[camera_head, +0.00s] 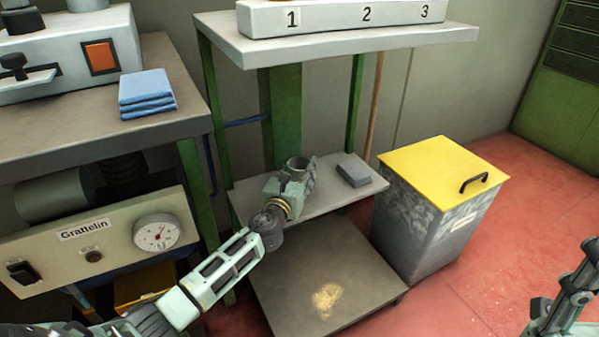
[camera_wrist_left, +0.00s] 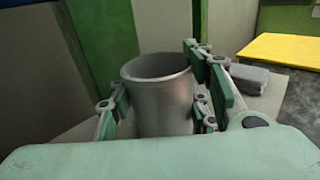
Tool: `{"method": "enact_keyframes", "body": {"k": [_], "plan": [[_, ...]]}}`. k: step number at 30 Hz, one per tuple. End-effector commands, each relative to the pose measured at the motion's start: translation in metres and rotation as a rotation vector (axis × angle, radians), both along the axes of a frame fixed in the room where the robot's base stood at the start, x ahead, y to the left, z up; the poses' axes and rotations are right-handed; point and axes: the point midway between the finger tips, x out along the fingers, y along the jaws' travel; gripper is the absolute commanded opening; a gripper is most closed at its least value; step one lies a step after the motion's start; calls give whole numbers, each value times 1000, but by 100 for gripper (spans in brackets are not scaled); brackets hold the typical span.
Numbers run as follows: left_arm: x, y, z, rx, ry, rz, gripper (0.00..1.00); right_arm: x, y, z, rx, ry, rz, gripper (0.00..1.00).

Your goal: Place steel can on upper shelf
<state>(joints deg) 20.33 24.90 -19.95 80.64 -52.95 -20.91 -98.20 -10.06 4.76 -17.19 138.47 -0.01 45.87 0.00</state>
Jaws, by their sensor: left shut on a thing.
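A grey steel can (camera_wrist_left: 160,95) stands upright between the fingers of my left gripper (camera_wrist_left: 163,105) in the left wrist view. The can's open rim (camera_head: 297,163) also shows in the head view, above my left gripper (camera_head: 292,180). The gripper is shut on the can. Can and gripper are at the upper shelf (camera_head: 335,193), near its left middle. Whether the can's base touches the shelf is hidden by the gripper. My right gripper (camera_head: 560,310) shows only in part at the lower right edge of the head view.
A grey block (camera_head: 353,174) lies right of the can on the shelf. A lower shelf (camera_head: 290,290) with a tan patch is below. A white numbered rack (camera_head: 345,15) stands on the top board (camera_head: 340,42). A yellow-lidded bin (camera_head: 440,165) stands right. Blue cloths (camera_head: 146,91) lie on the left bench.

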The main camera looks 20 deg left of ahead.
Motion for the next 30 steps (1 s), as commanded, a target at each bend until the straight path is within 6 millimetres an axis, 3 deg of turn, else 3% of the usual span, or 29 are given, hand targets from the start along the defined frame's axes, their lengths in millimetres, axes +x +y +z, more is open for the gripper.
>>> {"method": "enact_keyframes", "body": {"k": [5,6,11,23,30], "plan": [[0,0,-5,1,0,0,18,0,0,-1,-1,-8,0,40],[0,0,-3,1,0,0,48,0,0,2,-1,-10,0,40],[0,0,-3,1,1,0,62,0,0,2,-1,-10,0,40],[0,0,1,0,0,0,64,-1,0,5,1,-11,1,40],[-36,-5,2,1,4,-2,64,-1,-1,-4,1,47,2,40]]}}
